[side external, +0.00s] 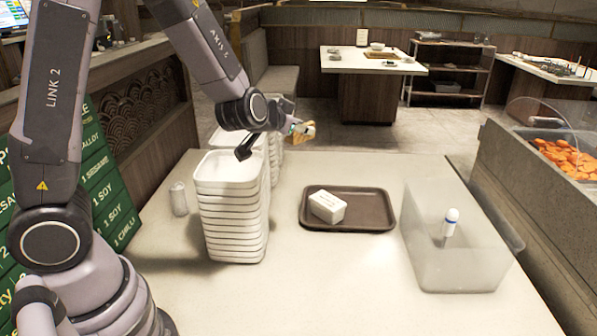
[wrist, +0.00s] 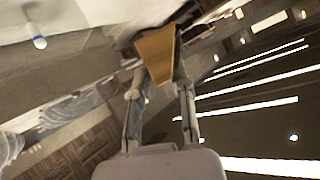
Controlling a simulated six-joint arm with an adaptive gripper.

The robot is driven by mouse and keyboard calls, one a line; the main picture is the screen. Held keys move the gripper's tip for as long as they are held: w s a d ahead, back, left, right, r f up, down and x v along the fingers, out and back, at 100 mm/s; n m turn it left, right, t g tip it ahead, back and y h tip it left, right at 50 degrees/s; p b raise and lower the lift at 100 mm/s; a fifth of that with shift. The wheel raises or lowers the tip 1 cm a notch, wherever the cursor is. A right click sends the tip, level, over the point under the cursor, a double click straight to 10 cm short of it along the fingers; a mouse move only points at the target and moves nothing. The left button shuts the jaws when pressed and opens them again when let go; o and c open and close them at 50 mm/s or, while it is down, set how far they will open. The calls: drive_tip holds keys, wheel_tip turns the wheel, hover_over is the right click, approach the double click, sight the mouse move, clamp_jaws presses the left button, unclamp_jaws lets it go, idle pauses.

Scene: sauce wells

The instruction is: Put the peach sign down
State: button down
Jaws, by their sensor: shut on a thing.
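The peach sign (side external: 307,131) is in my gripper (side external: 296,127), held high above the far edge of the table (side external: 330,270). In the wrist view the sign (wrist: 156,52) is a tan-orange plate between the two fingertips (wrist: 160,84), and the fingers are shut on it. The sign is tilted, and its lettering cannot be read. It is clear of the table and touches nothing but the gripper.
Tall stacks of white containers (side external: 230,215) stand left of centre, below my wrist. A brown tray (side external: 375,222) holds a white lettered block (side external: 327,206). The front middle is clear.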

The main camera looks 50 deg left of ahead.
drive_tip(key=s+d+f+m+h, duration=0.1)
drive_tip(key=d+f+m, duration=0.1)
drive_tip(key=d+f, duration=0.8)
drive_tip(key=m+h, duration=0.2)
drive_tip(key=h, duration=0.1)
hover_over(326, 323)
wheel_tip(326, 323, down, 13)
drive_tip(key=shift+t+h, duration=0.3)
wheel_tip(326, 323, down, 8)
drive_tip(key=shift+f, duration=0.15)
drive_tip(key=c, duration=1)
unclamp_jaws()
drive_tip(key=shift+f, duration=0.1)
